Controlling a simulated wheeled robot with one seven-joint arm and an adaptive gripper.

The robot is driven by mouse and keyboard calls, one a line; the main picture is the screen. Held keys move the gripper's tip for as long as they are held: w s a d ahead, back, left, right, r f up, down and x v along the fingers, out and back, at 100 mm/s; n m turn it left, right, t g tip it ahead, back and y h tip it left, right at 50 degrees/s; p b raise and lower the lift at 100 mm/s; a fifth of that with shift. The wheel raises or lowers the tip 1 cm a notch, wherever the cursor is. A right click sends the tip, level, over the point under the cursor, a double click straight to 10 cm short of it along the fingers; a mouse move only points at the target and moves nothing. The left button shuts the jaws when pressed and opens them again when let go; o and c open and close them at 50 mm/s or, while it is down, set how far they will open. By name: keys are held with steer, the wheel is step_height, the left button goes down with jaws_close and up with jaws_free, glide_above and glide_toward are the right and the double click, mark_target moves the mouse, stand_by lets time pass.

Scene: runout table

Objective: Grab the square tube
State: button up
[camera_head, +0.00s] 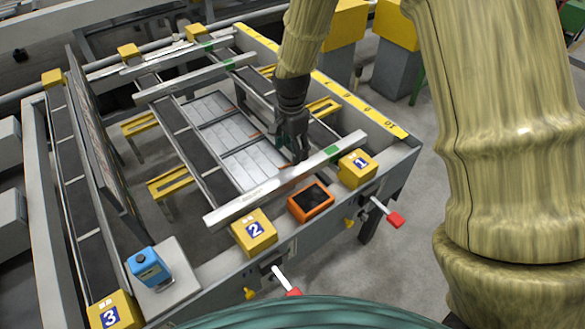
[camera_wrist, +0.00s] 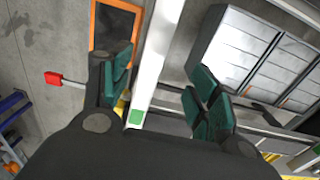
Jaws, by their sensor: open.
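A long pale silver bar (camera_head: 265,189), which looks like the square tube, lies across the front of the runout table, with a green mark near its right end. My gripper (camera_head: 295,150) points down just behind and over its middle-right part. In the wrist view my gripper (camera_wrist: 160,88) is open, with dark green finger pads. The bar (camera_wrist: 153,65) runs between the two fingers there, with its green mark near the palm. I see no finger closed on it; how deep it sits between them is hard to tell.
An orange-framed dark box (camera_head: 311,201) stands in front of the bar, between yellow blocks numbered 1 (camera_head: 357,168) and 2 (camera_head: 254,231). Two similar bars (camera_head: 195,80) lie further back. A blue device (camera_head: 148,266) stands front left.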

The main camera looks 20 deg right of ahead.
mark_target(295, 171)
steer(key=shift+s+d+f, duration=0.1)
steer(key=shift+s+f, duration=0.1)
steer(key=shift+f, duration=0.2)
steer(key=f, duration=0.2)
steer(key=f+p, duration=0.1)
steer(key=shift+d+f, duration=0.25)
steer(key=shift+d, duration=0.05)
steer(key=shift+s+f+p, duration=0.15)
steer(key=shift+f+p, duration=0.2)
steer(key=shift+f, duration=0.25)
steer(key=shift+f+p, duration=0.8)
steer(key=shift+f, duration=1.4)
jaws_close()
